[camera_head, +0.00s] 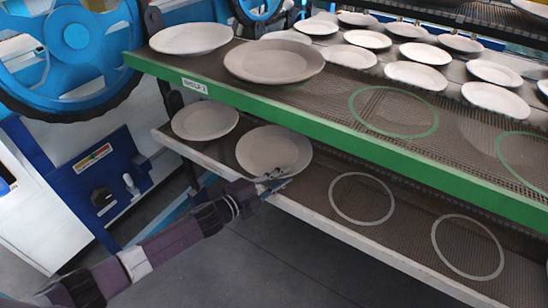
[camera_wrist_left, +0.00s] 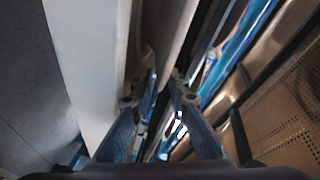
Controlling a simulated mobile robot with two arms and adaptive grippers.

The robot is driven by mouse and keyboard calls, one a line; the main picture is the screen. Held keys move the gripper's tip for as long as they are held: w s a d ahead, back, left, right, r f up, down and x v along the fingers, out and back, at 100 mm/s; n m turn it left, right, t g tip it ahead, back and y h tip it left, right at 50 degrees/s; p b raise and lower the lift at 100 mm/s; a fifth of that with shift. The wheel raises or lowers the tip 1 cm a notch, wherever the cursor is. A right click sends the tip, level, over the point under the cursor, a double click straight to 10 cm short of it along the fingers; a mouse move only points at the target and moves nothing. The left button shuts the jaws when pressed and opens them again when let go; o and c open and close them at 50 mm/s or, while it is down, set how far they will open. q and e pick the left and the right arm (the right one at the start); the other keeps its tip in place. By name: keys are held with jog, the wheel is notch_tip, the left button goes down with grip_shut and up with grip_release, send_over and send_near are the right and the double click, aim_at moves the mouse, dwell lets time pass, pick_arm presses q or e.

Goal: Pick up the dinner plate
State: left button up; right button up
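A pale round dinner plate (camera_head: 273,150) lies flat on the lower shelf, near its front edge. My left gripper (camera_head: 274,181) is at the front rim of this plate, with its finger tips overlapping the rim in the head view. In the left wrist view the two fingers (camera_wrist_left: 164,84) stand apart with a narrow gap between them. A pale surface shows just beyond the tips there, but I cannot tell for certain that it is the plate. Contact with the rim is unclear. My right gripper is not in view.
Another plate (camera_head: 205,120) lies to the left on the lower shelf (camera_head: 330,230). The green-edged upper shelf (camera_head: 300,112) hangs close above, carrying a larger plate (camera_head: 274,61). Empty ring marks (camera_head: 362,199) lie to the right. Blue machinery (camera_head: 75,45) stands at the left.

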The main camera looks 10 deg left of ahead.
pick_arm(q)
jog(key=x, duration=0.2)
jog(key=shift+w+d+f, duration=0.1)
jog(key=shift+w+f, duration=0.05)
jog(key=shift+w, duration=0.1)
jog(key=shift+c, duration=0.6)
grip_shut()
